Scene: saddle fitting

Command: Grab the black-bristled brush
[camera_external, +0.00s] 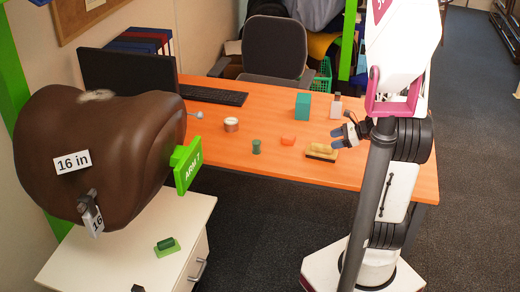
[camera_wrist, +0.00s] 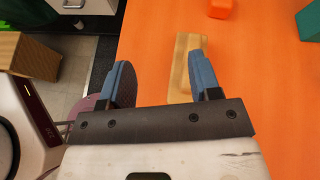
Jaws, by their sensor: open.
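The brush (camera_external: 321,152) lies on the orange desk near its front edge, with a pale wooden body and a dark part showing along it. In the wrist view its wooden body (camera_wrist: 181,58) is partly behind my right-hand finger; I cannot make out the bristles there. My gripper (camera_external: 343,135) is open and empty, just above and to the right of the brush in the external view. In the wrist view my gripper (camera_wrist: 160,70) has its blue fingers spread wide, with the brush towards the right-hand one.
On the desk (camera_external: 217,151) stand an orange block (camera_external: 288,140), a green spool (camera_external: 256,147), a tin (camera_external: 231,125), a teal box (camera_external: 303,105) and a small bottle (camera_external: 336,106). A brown saddle (camera_external: 130,150) is at left. A green item (camera_external: 166,245) lies on the white cabinet.

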